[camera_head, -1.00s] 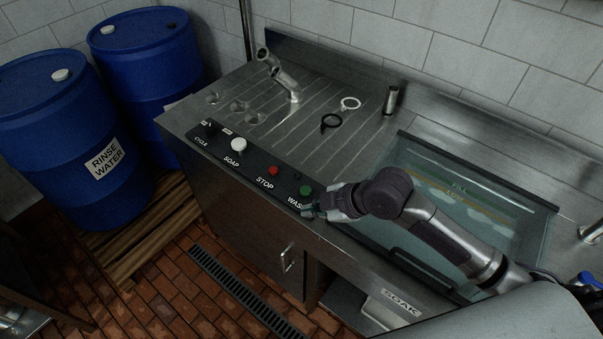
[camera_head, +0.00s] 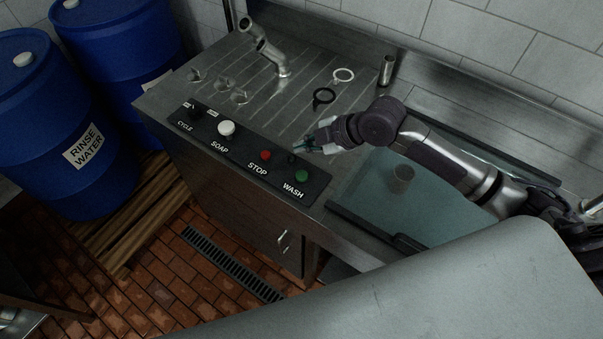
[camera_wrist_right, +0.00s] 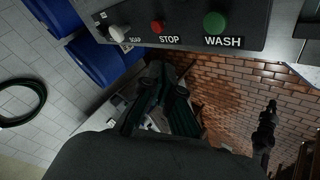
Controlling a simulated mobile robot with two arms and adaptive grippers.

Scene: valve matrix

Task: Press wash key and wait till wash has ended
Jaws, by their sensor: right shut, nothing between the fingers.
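The green WASH button (camera_head: 301,176) sits at the right end of the black control panel (camera_head: 235,152). It also shows at the top of the wrist view (camera_wrist_right: 214,23), with its label below it. A small dark knob or lamp (camera_head: 292,158) stands behind it. My right gripper (camera_head: 304,148) is shut and empty, just behind and above the button's end of the panel, and looks apart from the button. In the wrist view its fingers (camera_wrist_right: 165,95) are below the panel in the picture. My left gripper is not in view. No readable wash state shows.
The red STOP button (camera_head: 265,155), white SOAP knob (camera_head: 226,129) and dark CYCLE knob (camera_head: 194,112) share the panel. Blue barrels (camera_head: 90,130) stand left.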

